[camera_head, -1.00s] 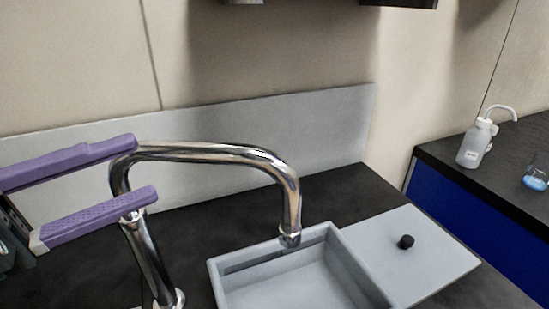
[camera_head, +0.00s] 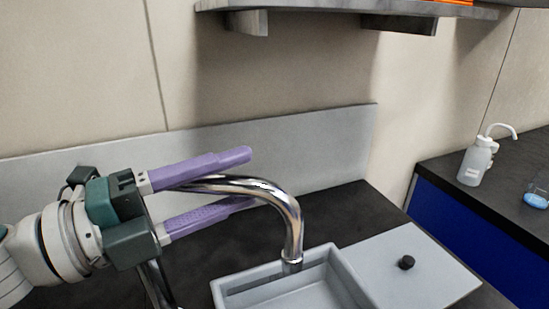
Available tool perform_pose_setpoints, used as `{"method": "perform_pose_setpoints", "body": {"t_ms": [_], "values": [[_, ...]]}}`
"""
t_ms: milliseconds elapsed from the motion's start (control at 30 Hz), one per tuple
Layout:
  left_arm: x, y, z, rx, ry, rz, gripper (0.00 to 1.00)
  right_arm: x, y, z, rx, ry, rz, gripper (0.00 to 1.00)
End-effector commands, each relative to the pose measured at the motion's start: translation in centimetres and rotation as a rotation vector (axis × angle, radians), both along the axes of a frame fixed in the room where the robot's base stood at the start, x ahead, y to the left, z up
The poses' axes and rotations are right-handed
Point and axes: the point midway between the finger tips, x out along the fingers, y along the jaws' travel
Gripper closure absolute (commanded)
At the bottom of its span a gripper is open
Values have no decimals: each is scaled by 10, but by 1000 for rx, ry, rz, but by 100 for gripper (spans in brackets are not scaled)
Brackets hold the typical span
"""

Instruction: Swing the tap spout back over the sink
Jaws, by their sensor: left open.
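The chrome tap spout (camera_head: 283,203) arches to the right, and its downturned tip hangs over the back left edge area of the grey sink (camera_head: 338,266). The tap's upright post (camera_head: 155,284) shows below my gripper. My left gripper (camera_head: 250,178) is open, with its two purple fingers reaching right, one above and one below the spout's horizontal run in the picture. I cannot tell whether either finger touches the tube. The gripper body hides the tap's bend at the top of the post. My right gripper is not in view.
A grey backsplash (camera_head: 330,150) stands behind the dark counter. A shelf (camera_head: 330,8) hangs above. A white wash bottle (camera_head: 476,163) and a blue-bottomed dish (camera_head: 536,200) stand on the right bench.

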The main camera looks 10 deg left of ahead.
Motion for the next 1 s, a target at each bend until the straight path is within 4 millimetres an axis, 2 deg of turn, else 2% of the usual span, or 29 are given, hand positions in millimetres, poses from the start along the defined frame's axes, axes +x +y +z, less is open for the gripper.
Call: {"method": "perform_pose_setpoints", "body": {"t_ms": [67,533,1000], "values": [[0,0,0,0,0,0,46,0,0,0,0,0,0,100],[0,0,0,-1,1,0,99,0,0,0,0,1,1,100],[0,0,0,-1,1,0,100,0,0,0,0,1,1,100]]}}
